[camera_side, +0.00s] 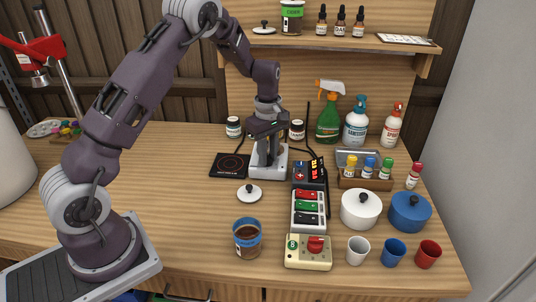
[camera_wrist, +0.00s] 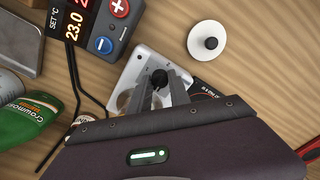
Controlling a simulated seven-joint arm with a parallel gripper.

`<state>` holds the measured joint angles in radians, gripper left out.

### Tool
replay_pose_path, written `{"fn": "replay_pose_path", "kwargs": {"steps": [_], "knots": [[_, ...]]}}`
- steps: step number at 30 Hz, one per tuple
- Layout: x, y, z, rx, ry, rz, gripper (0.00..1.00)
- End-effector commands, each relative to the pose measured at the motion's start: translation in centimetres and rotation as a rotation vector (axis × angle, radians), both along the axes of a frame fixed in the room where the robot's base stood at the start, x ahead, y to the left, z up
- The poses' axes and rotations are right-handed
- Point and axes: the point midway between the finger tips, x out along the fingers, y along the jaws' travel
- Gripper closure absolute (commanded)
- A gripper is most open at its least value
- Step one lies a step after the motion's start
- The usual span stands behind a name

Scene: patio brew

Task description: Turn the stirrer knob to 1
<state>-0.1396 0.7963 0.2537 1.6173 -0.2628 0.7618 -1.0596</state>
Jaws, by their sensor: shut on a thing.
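The stirrer is a small white box (camera_side: 284,165) behind the middle of the table in the side view. In the wrist view its white face (camera_wrist: 143,63) carries a dark knob (camera_wrist: 158,77). My gripper (camera_side: 267,145) points down over the stirrer. In the wrist view my gripper's two grey fingers (camera_wrist: 160,88) are shut on the knob, one on each side. In the side view the knob is hidden by my gripper. The dial marks are too small to read, so I cannot tell which number the knob points to.
A temperature controller (camera_side: 310,173) stands right of the stirrer, and a black plate (camera_side: 230,165) lies left. A white lid (camera_side: 249,193) lies in front. A switch strip (camera_side: 309,226) and a cream box (camera_side: 296,264) with a red knob (camera_side: 316,244) stand nearer.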

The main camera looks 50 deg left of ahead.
Motion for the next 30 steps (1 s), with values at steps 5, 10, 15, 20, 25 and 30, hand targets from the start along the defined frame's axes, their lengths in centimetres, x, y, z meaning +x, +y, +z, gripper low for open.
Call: {"fn": "replay_pose_path", "kwargs": {"steps": [5, 10, 15, 20, 25, 30], "knots": [[0.01, -0.01, 0.03, 0.000, -0.001, -0.007, 1.00], [0.03, -0.01, 0.05, 0.000, -0.001, -0.054, 1.00], [0.04, -0.03, 0.06, 0.000, -0.001, -0.163, 1.00], [0.04, 0.01, 0.08, -0.001, -0.002, -0.305, 1.00], [0.04, -0.01, 0.08, 0.000, -0.002, -0.467, 1.00], [0.03, 0.00, 0.08, 0.000, -0.002, -0.629, 1.00]]}}
